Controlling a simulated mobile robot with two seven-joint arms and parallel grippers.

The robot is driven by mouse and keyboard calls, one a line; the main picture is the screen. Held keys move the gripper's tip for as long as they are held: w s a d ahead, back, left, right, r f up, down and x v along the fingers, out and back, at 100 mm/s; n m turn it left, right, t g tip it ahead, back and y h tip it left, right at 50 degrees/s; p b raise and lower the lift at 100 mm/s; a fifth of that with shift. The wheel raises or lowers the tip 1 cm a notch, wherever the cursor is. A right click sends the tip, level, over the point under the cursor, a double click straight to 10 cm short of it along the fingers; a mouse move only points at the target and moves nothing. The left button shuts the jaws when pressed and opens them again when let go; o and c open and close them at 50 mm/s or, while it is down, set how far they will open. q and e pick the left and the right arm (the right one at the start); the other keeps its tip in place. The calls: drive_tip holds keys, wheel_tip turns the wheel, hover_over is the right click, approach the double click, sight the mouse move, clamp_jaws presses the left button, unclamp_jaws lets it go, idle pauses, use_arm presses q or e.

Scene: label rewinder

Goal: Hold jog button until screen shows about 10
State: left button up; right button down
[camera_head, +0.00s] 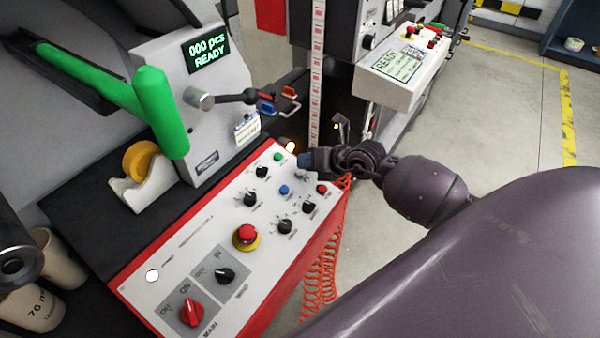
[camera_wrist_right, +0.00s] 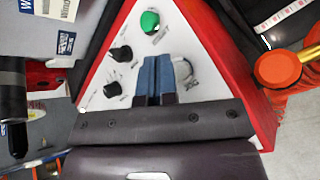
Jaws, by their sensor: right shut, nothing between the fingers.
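The screen (camera_head: 206,52) on the grey machine reads "000 pcs READY" in green. The white control panel (camera_head: 215,220) with red sides carries a green button (camera_head: 278,156), a blue button (camera_head: 284,190), a red button (camera_head: 322,188) and several black knobs. I cannot read which one is labelled jog. My right gripper (camera_head: 304,160) is shut and empty over the panel's far right corner. In the right wrist view its blue fingers (camera_wrist_right: 155,75) lie together over the white panel, with the green button (camera_wrist_right: 150,21) beyond their tips. Whether they touch the panel is unclear. My left gripper is not seen.
A red emergency button (camera_head: 245,233) on a yellow base and a red main switch (camera_head: 191,313) are on the panel's nearer part. Orange coiled cable (camera_head: 322,270) hangs at the panel's right side.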

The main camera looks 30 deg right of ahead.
idle(1.9)
drive_tip(key=shift+w+f, duration=0.1)
drive_tip(key=shift+f, duration=0.25)
